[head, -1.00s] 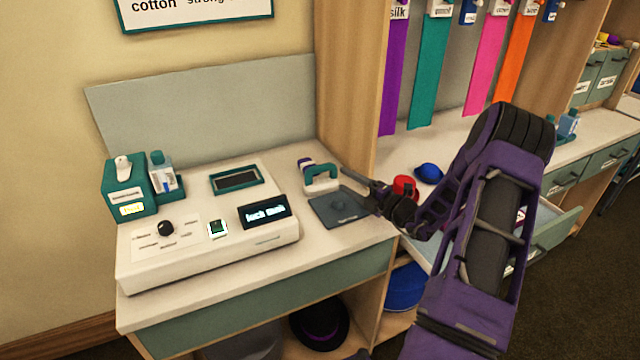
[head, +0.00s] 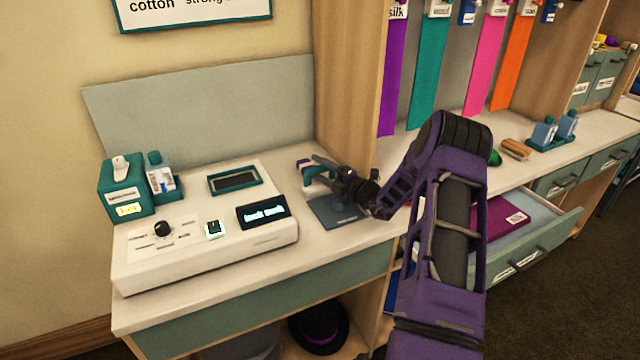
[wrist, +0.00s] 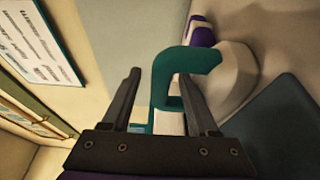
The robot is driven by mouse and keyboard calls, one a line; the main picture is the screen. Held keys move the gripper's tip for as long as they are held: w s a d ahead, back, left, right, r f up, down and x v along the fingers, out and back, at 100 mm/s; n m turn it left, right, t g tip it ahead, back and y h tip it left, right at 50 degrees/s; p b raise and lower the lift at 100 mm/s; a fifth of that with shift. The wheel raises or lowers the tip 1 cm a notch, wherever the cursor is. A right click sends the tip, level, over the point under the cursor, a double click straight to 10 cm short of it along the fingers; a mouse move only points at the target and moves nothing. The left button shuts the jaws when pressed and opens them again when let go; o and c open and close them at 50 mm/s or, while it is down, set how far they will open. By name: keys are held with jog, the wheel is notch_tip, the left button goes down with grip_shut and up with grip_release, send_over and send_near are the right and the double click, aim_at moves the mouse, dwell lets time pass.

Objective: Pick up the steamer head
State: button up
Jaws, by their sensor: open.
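The steamer head has a curved teal handle and a white body. In the wrist view its handle (wrist: 178,65) shows close in front of my fingers, and the pale body (wrist: 237,75) is to the right. In the head view the steamer head (head: 308,181) stands at the back of the counter, partly hidden by my gripper. My gripper (head: 320,168) is open at the handle. In the wrist view the gripper (wrist: 163,78) has the handle across the gap between its fingertips; I cannot tell if they touch it.
A dark flat pad (head: 335,213) lies in front of the steamer head. A white control console (head: 190,250) with a lit display is to the left. A purple and white piece (head: 303,163) is just behind. A wooden upright (head: 345,100) rises close behind, and an open drawer (head: 545,235) is at right.

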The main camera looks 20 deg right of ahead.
jog(key=shift+c, duration=0.2)
grip_shut()
dwell(1.1)
